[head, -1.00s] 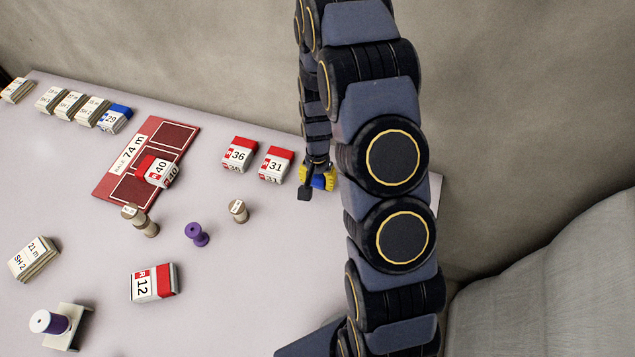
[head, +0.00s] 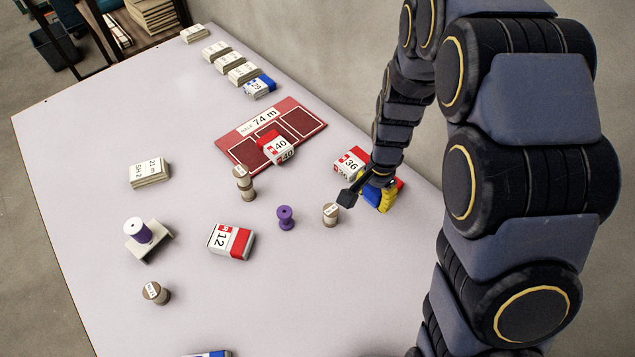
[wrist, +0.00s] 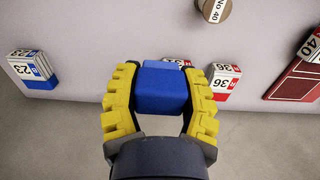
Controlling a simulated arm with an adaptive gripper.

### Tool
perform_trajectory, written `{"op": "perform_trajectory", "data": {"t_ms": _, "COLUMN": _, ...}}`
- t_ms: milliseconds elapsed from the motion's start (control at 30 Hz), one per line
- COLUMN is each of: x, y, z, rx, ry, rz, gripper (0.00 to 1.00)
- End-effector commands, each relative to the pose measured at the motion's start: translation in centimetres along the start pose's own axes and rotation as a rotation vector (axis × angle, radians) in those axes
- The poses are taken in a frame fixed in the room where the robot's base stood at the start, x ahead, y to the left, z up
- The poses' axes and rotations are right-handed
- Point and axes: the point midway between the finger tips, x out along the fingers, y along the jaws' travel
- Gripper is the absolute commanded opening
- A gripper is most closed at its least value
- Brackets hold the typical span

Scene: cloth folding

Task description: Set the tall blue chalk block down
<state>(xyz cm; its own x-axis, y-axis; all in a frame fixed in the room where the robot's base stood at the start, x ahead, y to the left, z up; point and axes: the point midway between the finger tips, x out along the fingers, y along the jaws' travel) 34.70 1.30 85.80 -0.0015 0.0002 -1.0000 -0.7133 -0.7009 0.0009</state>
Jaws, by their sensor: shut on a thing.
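My gripper (wrist: 160,78) is shut on the blue chalk block (wrist: 160,92), with a yellow ribbed finger against each side of it. In the head view my gripper (head: 374,192) is near the table's right edge, and only a little blue shows between the yellow fingers. The block's lower end is hidden, so I cannot tell whether it touches the table (head: 330,280).
A box marked 36 (head: 351,162) and a mostly hidden red-banded box stand close by. Spools (head: 330,214) (head: 286,217) and box 12 (head: 231,241) are to the left. The red board (head: 242,147) bears box 40 (head: 276,149). The table's front middle is clear.

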Motion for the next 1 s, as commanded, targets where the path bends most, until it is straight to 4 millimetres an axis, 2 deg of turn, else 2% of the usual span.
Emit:
{"op": "perform_trajectory", "data": {"t_ms": 33, "x": -0.4, "y": -1.2, "z": 1.6, "rx": -0.013, "ry": 0.002, "rz": -0.002, "gripper": 0.09}}
{"op": "perform_trajectory", "data": {"t_ms": 200, "x": -1.2, "y": -3.4, "z": 5.5, "rx": -0.015, "ry": 0.003, "rz": -0.003, "gripper": 0.09}}
{"op": "perform_trajectory", "data": {"t_ms": 367, "x": -1.3, "y": -4.3, "z": 7.2, "rx": -0.012, "ry": 0.002, "rz": -0.002, "gripper": 0.09}}
{"op": "perform_trajectory", "data": {"t_ms": 467, "x": -0.8, "y": -5.4, "z": 6.9, "rx": -0.009, "ry": 0.001, "rz": -0.001, "gripper": 0.09}}
{"op": "perform_trajectory", "data": {"t_ms": 867, "x": 2.7, "y": -12.3, "z": 3.1, "rx": -0.010, "ry": 0.003, "rz": -0.004, "gripper": 0.09}}
{"op": "perform_trajectory", "data": {"t_ms": 1000, "x": 5.1, "y": -13.8, "z": 2.2, "rx": -0.009, "ry": 0.000, "rz": 0.000, "gripper": 0.09}}
